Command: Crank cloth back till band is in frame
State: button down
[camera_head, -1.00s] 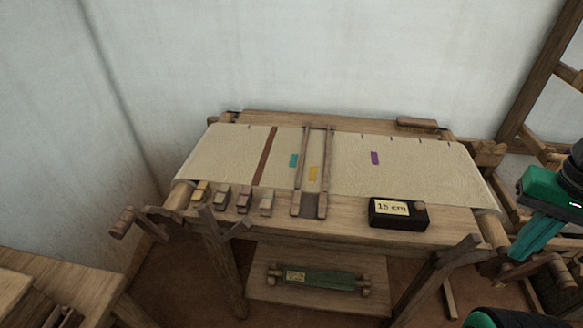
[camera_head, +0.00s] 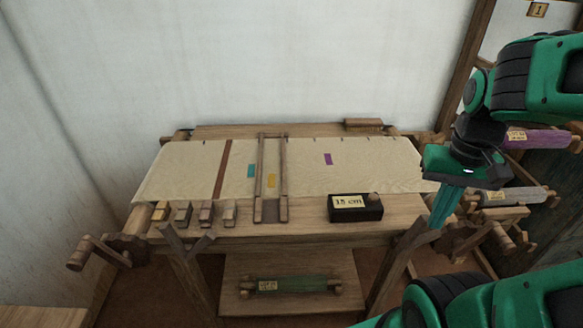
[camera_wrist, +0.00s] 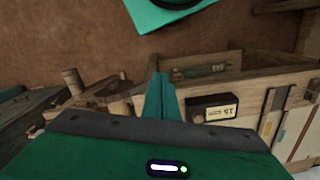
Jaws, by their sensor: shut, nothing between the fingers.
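The cream cloth (camera_head: 378,167) is stretched across the loom, with a dark brown band (camera_head: 222,170) crossing it. A wooden frame (camera_head: 283,180) lies over the cloth to the right of the band; the band is outside it. Teal (camera_head: 251,170) and yellow (camera_head: 271,181) patches show at and inside the frame's left part, and a purple patch (camera_head: 328,159) lies to its right. A left crank (camera_head: 90,250) and a right crank (camera_head: 490,232) sit at the roller ends. My gripper (camera_head: 436,222) points down, shut and empty, by the loom's right front corner, left of the right crank.
A black box (camera_head: 356,208) labelled 15 cm and several small blocks (camera_head: 184,213) stand on the front rail. A green roll lies on the lower shelf (camera_head: 235,300). Labelled spools (camera_head: 535,138) crowd the right side. The wall (camera_head: 270,60) is close behind.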

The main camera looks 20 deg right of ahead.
dwell(0.3)
jog(key=c, duration=1.4)
grip_release()
jog(key=c, duration=0.4)
jog(key=shift+o, duration=0.2)
jog(key=shift+d, duration=0.1)
